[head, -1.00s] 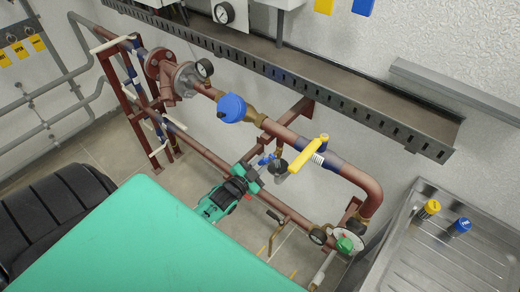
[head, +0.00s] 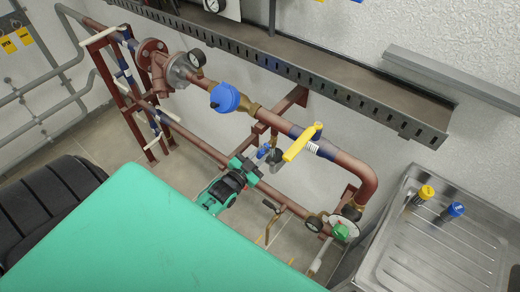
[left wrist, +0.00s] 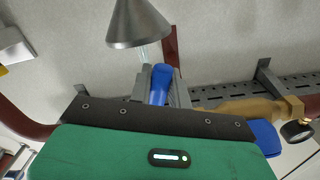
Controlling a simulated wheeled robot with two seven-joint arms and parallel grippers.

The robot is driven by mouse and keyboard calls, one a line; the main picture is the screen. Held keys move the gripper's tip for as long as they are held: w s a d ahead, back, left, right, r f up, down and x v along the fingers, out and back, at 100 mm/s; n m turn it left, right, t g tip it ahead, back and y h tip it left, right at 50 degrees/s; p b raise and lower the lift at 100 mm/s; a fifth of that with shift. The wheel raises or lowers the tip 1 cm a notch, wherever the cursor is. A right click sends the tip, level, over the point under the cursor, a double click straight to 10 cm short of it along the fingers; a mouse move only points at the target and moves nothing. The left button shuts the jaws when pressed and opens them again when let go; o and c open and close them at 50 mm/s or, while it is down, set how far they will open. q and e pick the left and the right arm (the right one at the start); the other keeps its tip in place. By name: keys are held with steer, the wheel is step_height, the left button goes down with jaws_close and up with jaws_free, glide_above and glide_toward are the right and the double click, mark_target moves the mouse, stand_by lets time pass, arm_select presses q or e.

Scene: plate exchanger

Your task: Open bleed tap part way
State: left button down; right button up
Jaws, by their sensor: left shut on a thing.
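The bleed tap has a small blue handle (left wrist: 160,85), close up in the left wrist view. It also shows as a small blue spot in the head view (head: 264,151), low in front of the main pipe. My left gripper (left wrist: 161,88) has its grey fingers on both sides of the handle, shut on it. In the head view the left gripper (head: 259,156) reaches the tap from the lower left, its fingers hardly distinguishable. A grey metal funnel (left wrist: 138,22) is close to the tap. The tap's exact opening angle cannot be told. My right gripper is not in view.
A brass fitting (head: 252,107), a large blue cap (head: 227,98) and a yellow lever (head: 302,143) sit on the red-brown pipe (head: 355,172). A perforated tray (head: 330,92) runs along the wall. A steel sink (head: 450,245) stands at right. My large green arm part hides the lower left.

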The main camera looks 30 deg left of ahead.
arm_select(q)
steer(key=c, duration=1.6)
jaws_free()
steer(key=shift+s, duration=0.1)
steer(key=shift+s+a+b, duration=0.2)
steer(key=shift+s+b, duration=0.45)
steer(key=shift+s, duration=1.6)
steer(key=shift+s+a+b, duration=0.15)
steer(key=shift+s+b, duration=0.5)
steer(key=shift+s, duration=1.65)
steer(key=shift+s+a+b, duration=0.2)
steer(key=shift+s+b, duration=0.45)
steer(key=shift+s, duration=1.6)
steer(key=shift+f, duration=0.15)
